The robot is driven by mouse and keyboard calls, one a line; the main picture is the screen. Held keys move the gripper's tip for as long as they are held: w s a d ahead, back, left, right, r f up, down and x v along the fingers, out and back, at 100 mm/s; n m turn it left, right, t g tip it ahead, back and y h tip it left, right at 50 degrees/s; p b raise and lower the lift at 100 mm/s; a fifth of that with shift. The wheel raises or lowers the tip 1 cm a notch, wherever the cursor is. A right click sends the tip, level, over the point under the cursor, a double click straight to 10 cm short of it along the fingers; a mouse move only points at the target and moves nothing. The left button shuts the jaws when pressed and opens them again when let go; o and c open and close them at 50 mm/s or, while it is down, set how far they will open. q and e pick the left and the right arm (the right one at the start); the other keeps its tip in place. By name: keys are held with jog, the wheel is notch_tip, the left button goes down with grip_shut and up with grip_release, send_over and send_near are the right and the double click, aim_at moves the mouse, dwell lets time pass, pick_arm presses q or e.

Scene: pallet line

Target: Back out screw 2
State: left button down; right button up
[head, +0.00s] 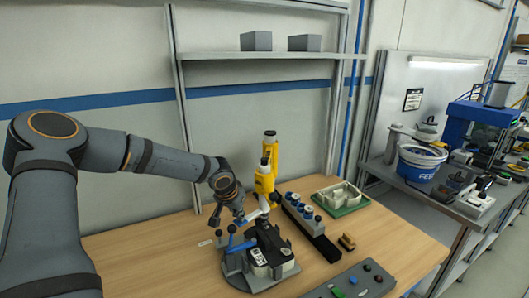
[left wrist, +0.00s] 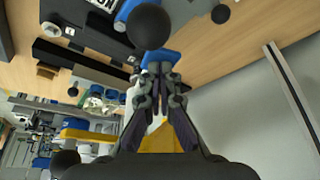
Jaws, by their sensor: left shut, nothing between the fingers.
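My left gripper (head: 239,212) hangs over the back left of a round grey fixture (head: 235,277) on the wooden table. Its fingers are shut with nothing between them; they also show in the left wrist view (left wrist: 161,76), close to a blue part (left wrist: 160,57) and a black ball knob (left wrist: 148,27). I cannot tell whether they touch the blue part. The fixture holds a black and white device (head: 270,252), with a blue clamp lever (head: 240,244) beside it. A yellow tool-like body (head: 264,180) stands just right of the gripper. Screw 2 cannot be made out. My right gripper is out of view.
A black rail with blue-topped parts (head: 308,222) and a green tray (head: 342,198) lie right of the fixture. A brown block (head: 346,242) and a grey button panel (head: 352,284) are nearer. The table's left front is clear.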

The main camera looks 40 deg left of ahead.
pick_arm(q)
jog(key=shift+s+d+r+p, duration=0.1)
jog(key=shift+s+r+p, duration=0.05)
jog(key=shift+r+p, duration=0.35)
dwell(1.8)
jog(key=shift+f, duration=0.15)
dwell(0.8)
dwell(0.7)
jog(key=shift+w+r+p, duration=0.2)
jog(key=shift+r+p, duration=0.65)
jog(key=shift+r, duration=0.3)
notch_tip(320, 180, up, 7)
jog(key=p, duration=0.5)
jog(key=shift+p, duration=0.35)
jog(key=shift+f, duration=0.15)
